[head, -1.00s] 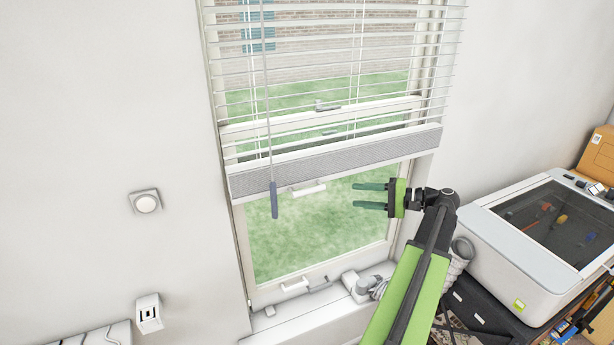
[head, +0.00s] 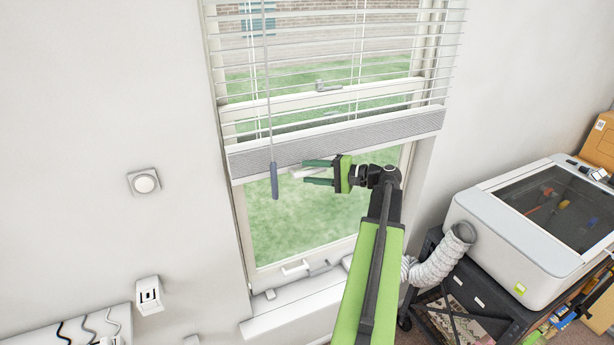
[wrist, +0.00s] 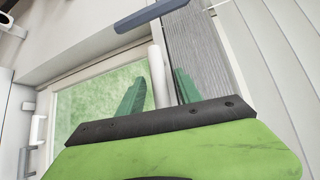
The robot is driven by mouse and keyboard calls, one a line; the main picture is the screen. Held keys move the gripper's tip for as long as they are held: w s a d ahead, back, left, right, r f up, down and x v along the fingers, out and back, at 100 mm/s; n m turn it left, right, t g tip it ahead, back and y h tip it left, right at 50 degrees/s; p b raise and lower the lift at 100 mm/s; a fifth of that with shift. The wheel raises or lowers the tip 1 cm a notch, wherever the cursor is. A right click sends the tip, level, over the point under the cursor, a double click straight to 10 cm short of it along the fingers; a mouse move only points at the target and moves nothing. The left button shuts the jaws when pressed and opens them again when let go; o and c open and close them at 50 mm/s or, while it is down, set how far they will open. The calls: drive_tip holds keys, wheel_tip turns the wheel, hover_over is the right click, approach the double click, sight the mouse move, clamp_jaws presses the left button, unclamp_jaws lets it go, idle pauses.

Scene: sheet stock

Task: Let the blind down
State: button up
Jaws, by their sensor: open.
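The white slatted blind (head: 330,75) covers the upper part of the window, slats open. Its grey bottom rail (head: 390,127) hangs about mid-window and also shows in the wrist view (wrist: 195,50). The blind's wand ends in a blue-grey handle (head: 274,181), hanging just below the rail's left part; the handle crosses the top of the wrist view (wrist: 150,15). My gripper (head: 304,172) is open, just right of the handle and apart from it, slightly below the rail.
A white machine with a dark lid (head: 540,225) and ribbed hose (head: 440,260) stands right of the window. The white sill (head: 290,312) lies below. A round wall knob (head: 145,183) and a small white box (head: 149,294) are at left.

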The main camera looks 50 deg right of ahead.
drive_tip(key=shift+w+a, duration=0.15)
drive_tip(key=shift+w, duration=0.15)
clamp_jaws()
idle(1.2)
